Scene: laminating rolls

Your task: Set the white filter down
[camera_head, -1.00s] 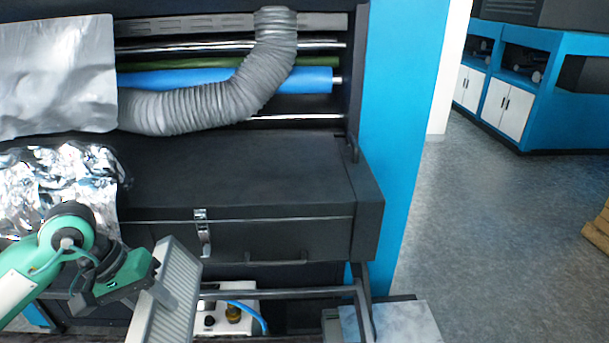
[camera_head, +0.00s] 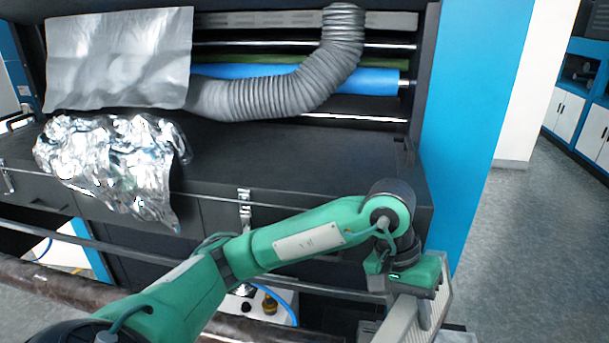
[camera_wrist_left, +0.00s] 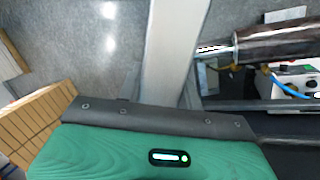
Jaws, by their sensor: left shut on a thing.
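The white filter (camera_head: 408,318) is a light, ribbed panel at the lower right of the head view, tilted beside the machine's front right corner. My left gripper (camera_head: 420,305) is shut on its upper edge and holds it up. In the left wrist view the filter (camera_wrist_left: 176,45) is a pale band running away from the gripper, with floor to its left. The filter's lower part is cut off by the head view's edge. My right gripper is not in view.
The dark laminating machine (camera_head: 300,165) has a grey hose (camera_head: 270,98) and crumpled foil (camera_head: 115,160). In the wrist view a brown wooden stack (camera_wrist_left: 50,130) is at lower left and a dark roll (camera_wrist_left: 275,42) at upper right. Grey floor (camera_head: 535,250) lies open at right.

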